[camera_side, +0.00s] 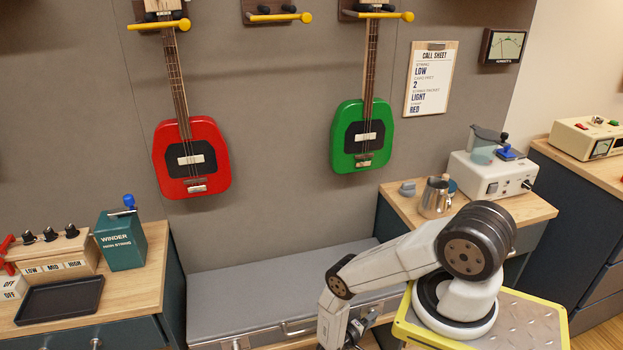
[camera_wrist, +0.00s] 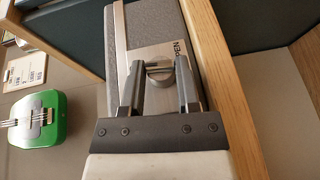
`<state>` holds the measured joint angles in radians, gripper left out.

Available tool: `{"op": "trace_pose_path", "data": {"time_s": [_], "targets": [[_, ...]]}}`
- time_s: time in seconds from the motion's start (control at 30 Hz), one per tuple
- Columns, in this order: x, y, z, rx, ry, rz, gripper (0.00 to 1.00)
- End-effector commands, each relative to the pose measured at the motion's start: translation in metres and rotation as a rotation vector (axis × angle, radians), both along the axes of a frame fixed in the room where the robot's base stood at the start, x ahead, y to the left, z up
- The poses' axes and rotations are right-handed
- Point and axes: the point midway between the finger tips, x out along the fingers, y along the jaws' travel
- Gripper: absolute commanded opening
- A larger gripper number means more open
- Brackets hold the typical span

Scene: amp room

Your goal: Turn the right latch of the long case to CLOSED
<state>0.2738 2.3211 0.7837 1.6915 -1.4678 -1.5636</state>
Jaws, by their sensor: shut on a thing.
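The long grey case (camera_side: 270,290) lies shut below the wall, between two wood-topped benches. Its grey lid (camera_wrist: 150,25) and metal edge also show in the wrist view. The right latch (camera_wrist: 159,71) is a small metal piece on the case's front plate. The letters "PEN" of a label show beside it; the first letter is hidden. My gripper (camera_wrist: 158,64) has a finger on each side of the latch and is shut on it. In the side view my gripper is low, at the case's front right, and mostly hidden by my arm and the frame edge.
A wooden edge (camera_wrist: 222,80) runs close beside the gripper in the wrist view. A red guitar (camera_side: 191,160) and a green guitar (camera_side: 361,138) hang above the case. A winder (camera_side: 121,240) stands on the left bench, and a metal jug (camera_side: 435,197) on the right.

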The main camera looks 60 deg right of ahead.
Motion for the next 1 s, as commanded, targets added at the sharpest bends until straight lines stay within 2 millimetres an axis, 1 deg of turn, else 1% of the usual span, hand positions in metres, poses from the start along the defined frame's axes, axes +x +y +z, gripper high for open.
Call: {"op": "trace_pose_path", "data": {"time_s": [0.2,0.23,0.27,0.3,0.33,0.77,1.0], "targets": [[0.002,-0.001,0.001,-0.003,-0.004,0.002,0.0],[0.002,-0.001,0.001,-0.003,-0.004,0.002,0.47],[0.002,-0.001,0.001,-0.003,-0.004,0.001,0.56],[0.002,-0.001,0.001,-0.002,-0.005,0.001,0.69],[0.002,-0.001,0.001,-0.002,-0.004,0.002,0.76],[0.002,0.001,0.0,0.0,-0.001,0.002,0.76],[0.007,0.011,0.002,0.0,-0.003,0.004,0.76]]}}
